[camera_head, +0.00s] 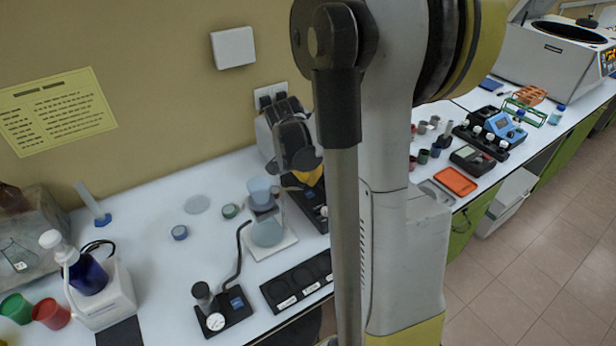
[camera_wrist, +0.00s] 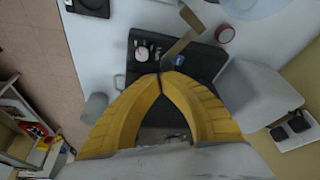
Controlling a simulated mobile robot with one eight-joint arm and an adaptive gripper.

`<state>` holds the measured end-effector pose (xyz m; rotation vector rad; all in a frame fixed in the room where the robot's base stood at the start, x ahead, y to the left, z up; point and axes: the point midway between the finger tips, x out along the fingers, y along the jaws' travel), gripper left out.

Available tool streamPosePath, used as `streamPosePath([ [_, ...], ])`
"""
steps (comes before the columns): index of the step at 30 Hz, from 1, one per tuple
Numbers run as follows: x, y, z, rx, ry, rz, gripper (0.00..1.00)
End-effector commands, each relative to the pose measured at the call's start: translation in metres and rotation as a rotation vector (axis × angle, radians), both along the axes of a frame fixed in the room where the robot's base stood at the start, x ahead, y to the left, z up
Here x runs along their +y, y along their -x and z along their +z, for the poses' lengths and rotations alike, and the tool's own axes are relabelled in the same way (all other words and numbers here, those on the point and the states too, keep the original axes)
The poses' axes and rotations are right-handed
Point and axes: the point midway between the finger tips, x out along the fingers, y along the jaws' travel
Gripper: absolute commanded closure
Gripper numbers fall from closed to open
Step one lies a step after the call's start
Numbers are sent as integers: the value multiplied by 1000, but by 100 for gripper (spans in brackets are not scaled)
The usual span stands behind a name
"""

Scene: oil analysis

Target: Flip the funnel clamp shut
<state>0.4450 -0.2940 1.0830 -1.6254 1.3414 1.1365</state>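The glass filter funnel (camera_head: 264,190) stands upright on its flask (camera_head: 267,232), on a white base left of my arm. The clamp around their joint is too small to make out. My gripper (camera_head: 312,180) is partly hidden by my arm, above the bench just right of and behind the funnel. In the wrist view its yellow fingers (camera_wrist: 160,74) meet at the tips, with nothing seen between them. They point over a black device (camera_wrist: 145,55). I cannot identify the funnel or clamp for sure in the wrist view.
A black pump with a gauge (camera_head: 216,320) and hose stands in front of the flask. A black tray (camera_head: 298,283) lies to its right. Small round dishes (camera_head: 180,232) lie left of the flask.

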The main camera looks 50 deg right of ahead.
Motion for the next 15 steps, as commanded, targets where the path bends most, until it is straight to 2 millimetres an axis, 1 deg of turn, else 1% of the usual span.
streamPosePath([
  [15, 13, 13, 0, 0, 0, -245, 100],
])
